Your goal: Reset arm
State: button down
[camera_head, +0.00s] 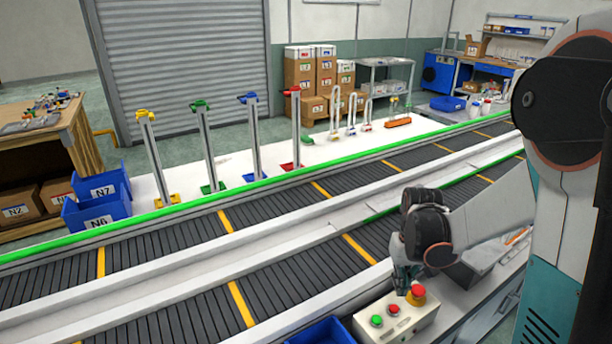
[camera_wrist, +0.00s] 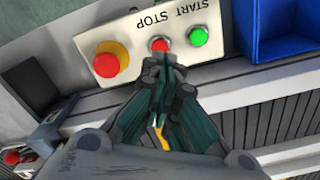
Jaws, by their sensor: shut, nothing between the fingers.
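My gripper (camera_head: 404,279) is at the lower right in the head view, close to a white control box (camera_head: 409,318) beside the conveyor. In the wrist view my gripper (camera_wrist: 165,64) is shut and empty, its fingertips together at the red STOP button (camera_wrist: 160,45). I cannot tell whether they touch it. The green START button (camera_wrist: 198,37) is to the right of the fingertips there. A large red emergency button with a yellow collar (camera_wrist: 111,58) is to their left.
A conveyor (camera_head: 180,260) with dark rollers runs across the view. A blue bin (camera_head: 325,333) lies left of the control box; it shows in the wrist view (camera_wrist: 285,30). A grey open box (camera_head: 478,262) is right of my gripper. Several coloured stands (camera_head: 205,145) line the far side.

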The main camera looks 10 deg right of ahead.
jog(key=s+a+r+n+t, duration=0.2)
jog(key=s+a+r+t, duration=0.2)
jog(key=a+r, duration=0.75)
jog(key=s+a+r+t, duration=0.2)
jog(key=s+r, duration=0.4)
jog(key=s, duration=0.3)
jog(key=shift+a+t, duration=0.35)
jog(key=shift+t, duration=0.25)
jog(key=shift+r, duration=0.1)
